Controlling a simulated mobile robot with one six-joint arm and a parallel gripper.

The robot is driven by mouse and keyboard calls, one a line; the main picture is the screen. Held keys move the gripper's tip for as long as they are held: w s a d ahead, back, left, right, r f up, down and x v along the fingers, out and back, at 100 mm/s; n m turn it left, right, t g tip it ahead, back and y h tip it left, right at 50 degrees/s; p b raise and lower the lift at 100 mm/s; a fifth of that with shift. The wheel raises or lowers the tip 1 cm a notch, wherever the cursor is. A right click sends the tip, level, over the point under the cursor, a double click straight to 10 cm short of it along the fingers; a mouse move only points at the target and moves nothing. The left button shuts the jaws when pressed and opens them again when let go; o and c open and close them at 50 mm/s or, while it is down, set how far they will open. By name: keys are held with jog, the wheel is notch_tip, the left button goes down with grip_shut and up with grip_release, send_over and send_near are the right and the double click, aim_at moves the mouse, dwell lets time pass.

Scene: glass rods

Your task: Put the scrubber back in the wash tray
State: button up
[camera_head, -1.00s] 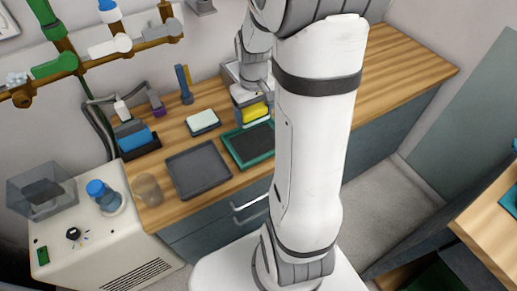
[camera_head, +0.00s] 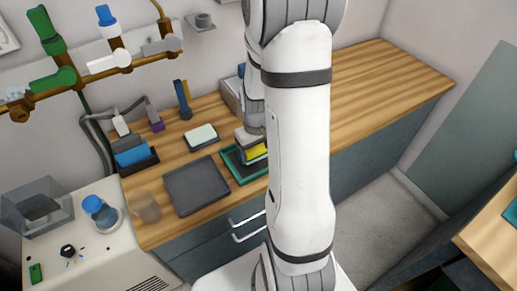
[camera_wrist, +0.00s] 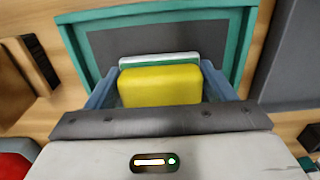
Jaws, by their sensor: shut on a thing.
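The scrubber, a yellow block (camera_wrist: 160,85) with a white and green layer on its far side, is between my gripper's two bluish fingers (camera_wrist: 160,88) in the wrist view. My gripper is shut on it. In the head view the yellow scrubber (camera_head: 257,151) shows beside my arm, over the green-rimmed tray (camera_head: 238,176) with a dark floor. That tray's green rim (camera_wrist: 150,14) also frames the scrubber in the wrist view. I cannot tell whether the scrubber touches the tray floor. My arm hides the tray's right part and most of the gripper in the head view.
A grey tray (camera_head: 197,187) lies just left of the green one. Behind are a white-topped block in a dark dish (camera_head: 201,136), a blue item in a dark holder (camera_head: 133,156) and a grey box (camera_head: 231,95). The wooden counter (camera_head: 385,78) is clear at right.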

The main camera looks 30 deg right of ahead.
aim_at(255, 148)
jog(key=shift+f, duration=0.1)
jog(key=shift+f, duration=0.15)
jog(key=o, duration=0.9)
notch_tip(255, 148, up, 13)
jog(key=s+a+r+t, duration=0.1)
jog(key=s+a+r, duration=0.1)
jog(key=s+a, duration=0.1)
jog(key=s+a+r, duration=0.3)
jog(key=s+a, duration=0.1)
jog(key=s, duration=0.1)
jog(key=s+a+r+t, duration=0.1)
jog(key=s+a+r, duration=0.1)
jog(key=s+a, duration=0.1)
jog(key=shift+s+a+r+t+p, duration=0.2)
jog(key=shift+s+a+t+p, duration=0.15)
jog(key=shift+a, duration=0.3)
